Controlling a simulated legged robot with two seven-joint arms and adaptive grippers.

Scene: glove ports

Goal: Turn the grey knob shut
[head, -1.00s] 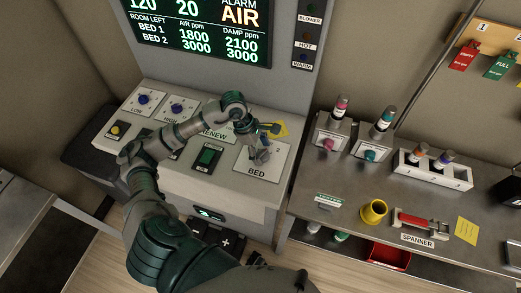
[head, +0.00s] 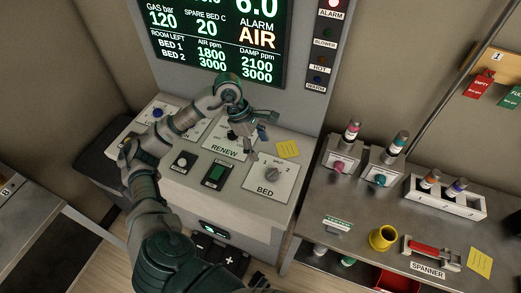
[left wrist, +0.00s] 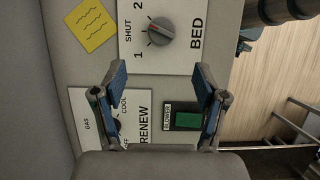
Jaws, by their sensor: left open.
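The grey knob (head: 272,176) sits on the white BED plate (head: 262,191) at the right of the sloping console. Its plate reads 1, SHUT and 2. In the left wrist view the knob (left wrist: 161,32) is near the top, beyond my fingers; I cannot tell for sure which mark it points at. My left gripper (head: 256,127) is open and empty, above the RENEW plate, up and left of the knob and apart from it. In the left wrist view its two fingertips (left wrist: 160,73) stand wide apart. My right gripper is not in view.
The RENEW plate (left wrist: 144,130) and a green BLOWER switch (head: 216,174) lie beside the BED plate. A yellow note (head: 288,149) is behind the knob. A steel bench (head: 340,205) at the right holds bottles, a yellow cup (head: 382,238) and a spanner (head: 432,252).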

